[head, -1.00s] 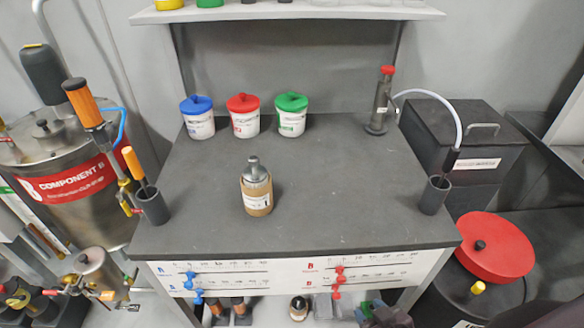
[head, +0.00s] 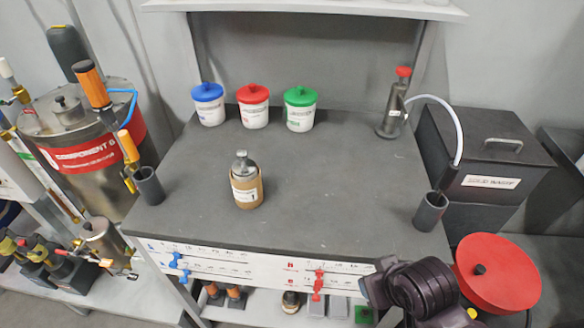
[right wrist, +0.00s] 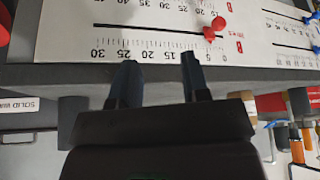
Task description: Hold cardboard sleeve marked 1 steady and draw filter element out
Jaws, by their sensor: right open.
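The cardboard sleeve (head: 247,193) stands upright on the grey bench top, left of centre, with a white label marked 1. The filter element (head: 243,163) sits in it, its grey upper part and narrow top standing out above the rim. My right gripper (right wrist: 158,75) is open and empty in the right wrist view, its two dark fingers in front of the bench's front panel. In the head view my right arm shows at the lower right, below the bench's front edge and well away from the sleeve. My left gripper is not in view.
Blue, red and green lidded tubs (head: 253,106) stand at the back of the bench (head: 330,190). Dark cups stand at its left (head: 148,186) and right (head: 430,212) edges. A red-capped cylinder (head: 393,108) stands back right. The middle is clear.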

